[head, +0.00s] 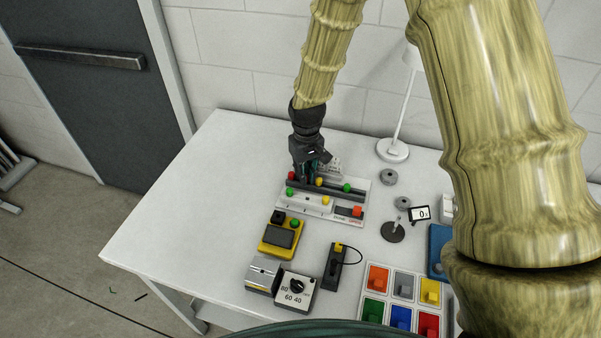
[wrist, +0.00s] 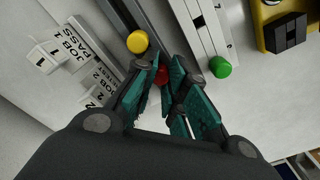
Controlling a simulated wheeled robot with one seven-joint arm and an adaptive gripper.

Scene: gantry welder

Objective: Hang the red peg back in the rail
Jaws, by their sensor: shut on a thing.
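The red peg (head: 292,176) shows at the left end of the dark upper rail (head: 331,189), beside my gripper (head: 304,177). In the wrist view, my gripper (wrist: 166,88) has its teal-padded fingers closed around the red peg (wrist: 162,76), of which only a small part shows. The fingers hide the peg's lower part, so I cannot tell whether it sits in the rail or just above it. A yellow peg (head: 319,182) and a green peg (head: 347,188) stand farther right along the same rail. The yellow peg also shows close to my fingers in the wrist view (wrist: 137,41).
White job labels (wrist: 83,48) stand behind the rail. A yellow box (head: 281,237) and a lamp (head: 393,150) are nearby. The table's left side is clear.

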